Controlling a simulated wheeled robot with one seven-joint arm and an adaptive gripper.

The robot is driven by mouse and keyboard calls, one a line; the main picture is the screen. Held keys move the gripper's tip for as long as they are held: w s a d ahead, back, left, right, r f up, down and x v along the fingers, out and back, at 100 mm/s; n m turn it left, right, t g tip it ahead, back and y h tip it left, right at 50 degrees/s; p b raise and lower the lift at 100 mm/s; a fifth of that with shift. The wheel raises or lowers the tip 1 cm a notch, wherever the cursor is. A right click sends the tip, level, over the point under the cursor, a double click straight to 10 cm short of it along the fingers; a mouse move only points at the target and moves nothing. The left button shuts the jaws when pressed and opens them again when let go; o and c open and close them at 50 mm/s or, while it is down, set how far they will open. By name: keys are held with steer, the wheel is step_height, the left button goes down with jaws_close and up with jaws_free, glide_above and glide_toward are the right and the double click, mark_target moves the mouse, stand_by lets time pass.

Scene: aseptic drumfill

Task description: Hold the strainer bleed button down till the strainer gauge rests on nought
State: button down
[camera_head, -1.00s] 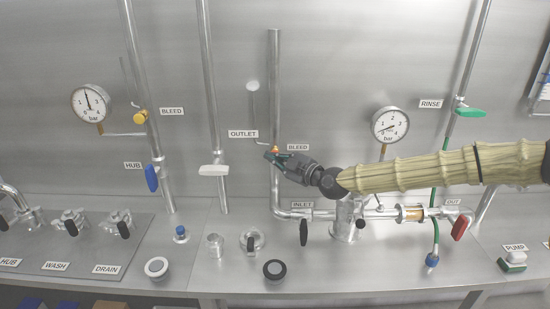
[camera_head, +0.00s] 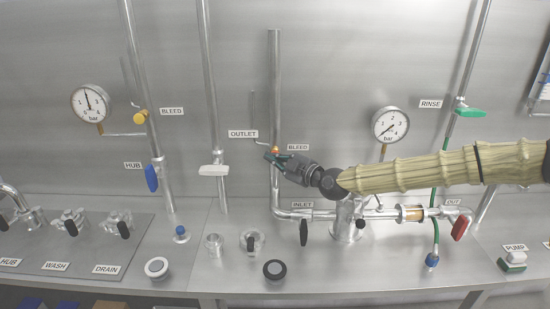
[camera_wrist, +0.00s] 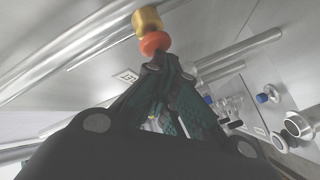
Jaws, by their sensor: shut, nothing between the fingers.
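The strainer bleed button (camera_head: 276,149) is an orange-red knob on the pipe beside the right-hand BLEED label (camera_head: 298,147). In the wrist view, the orange-red button (camera_wrist: 154,43) sits on a brass body (camera_wrist: 147,20). My gripper (camera_head: 270,156) is shut and empty. Its fingertips (camera_wrist: 160,62) are against the button's near face, as far as I can tell; how far the button is pressed is unclear. The strainer gauge (camera_head: 390,125) stands at the right on the back wall. Its needle points to the lower left, at or near the nought end.
Another gauge (camera_head: 90,104) and a yellow bleed button (camera_head: 140,117) are at the left. A thin vent pipe (camera_head: 254,115) rises beside the OUTLET label (camera_head: 243,134). The black inlet handle (camera_head: 304,233) and red outlet handle (camera_head: 460,228) stand below my arm.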

steer(key=shift+s, duration=0.85)
steer(key=s, duration=0.5)
steer(key=shift+p, duration=0.3)
